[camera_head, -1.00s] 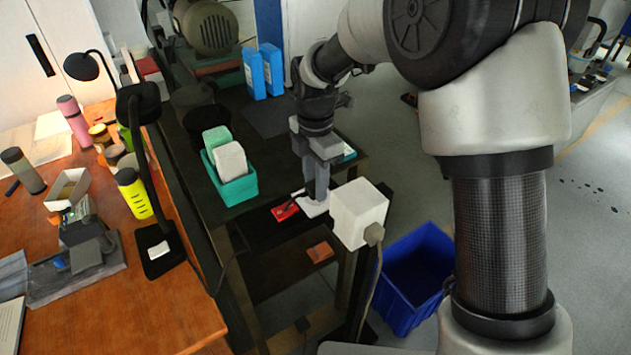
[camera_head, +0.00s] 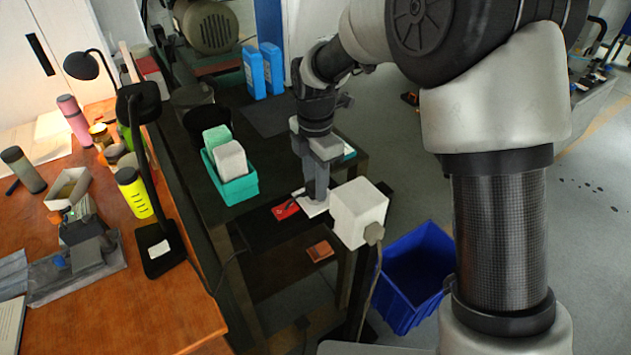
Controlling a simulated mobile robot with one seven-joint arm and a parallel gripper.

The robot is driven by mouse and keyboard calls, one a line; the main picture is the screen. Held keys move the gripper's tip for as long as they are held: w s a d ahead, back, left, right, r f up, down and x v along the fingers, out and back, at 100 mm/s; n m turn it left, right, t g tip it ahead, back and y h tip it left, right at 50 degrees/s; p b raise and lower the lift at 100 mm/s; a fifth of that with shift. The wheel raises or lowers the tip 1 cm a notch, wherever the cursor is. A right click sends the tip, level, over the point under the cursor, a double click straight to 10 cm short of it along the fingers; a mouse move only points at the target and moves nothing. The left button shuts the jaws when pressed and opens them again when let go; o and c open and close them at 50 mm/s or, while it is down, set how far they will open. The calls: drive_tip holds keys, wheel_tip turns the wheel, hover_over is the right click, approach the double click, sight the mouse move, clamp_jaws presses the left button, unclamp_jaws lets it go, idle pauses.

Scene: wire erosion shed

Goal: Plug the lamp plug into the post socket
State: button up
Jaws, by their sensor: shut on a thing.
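My gripper (camera_head: 316,192) points down at the near end of the dark bench, its fingers close together over a small white plate (camera_head: 313,208). The thing between the fingers is hidden by them, so I cannot make out the lamp plug or its contact with anything. A white box (camera_head: 358,212) stands just right of the fingers, with a grey fitting and a cable running down from it; I cannot tell whether it is the post socket. A black desk lamp (camera_head: 82,66) stands on the orange desk at left, and a dark cable (camera_head: 232,257) hangs beside the desk edge.
A small red thing (camera_head: 285,211) lies left of the fingers. A teal bin (camera_head: 236,190) with blocks stands on the bench (camera_head: 205,185). A blue crate (camera_head: 415,290) sits on the floor at right. An orange-brown item (camera_head: 320,251) lies on a lower shelf.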

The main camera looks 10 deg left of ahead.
drive_tip(key=shift+f, duration=0.45)
drive_tip(key=o, duration=1.1)
drive_tip(key=shift+c, duration=0.2)
wheel_tip(320, 180, up, 18)
drive_tip(key=p, duration=0.1)
drive_tip(key=shift+f, duration=0.25)
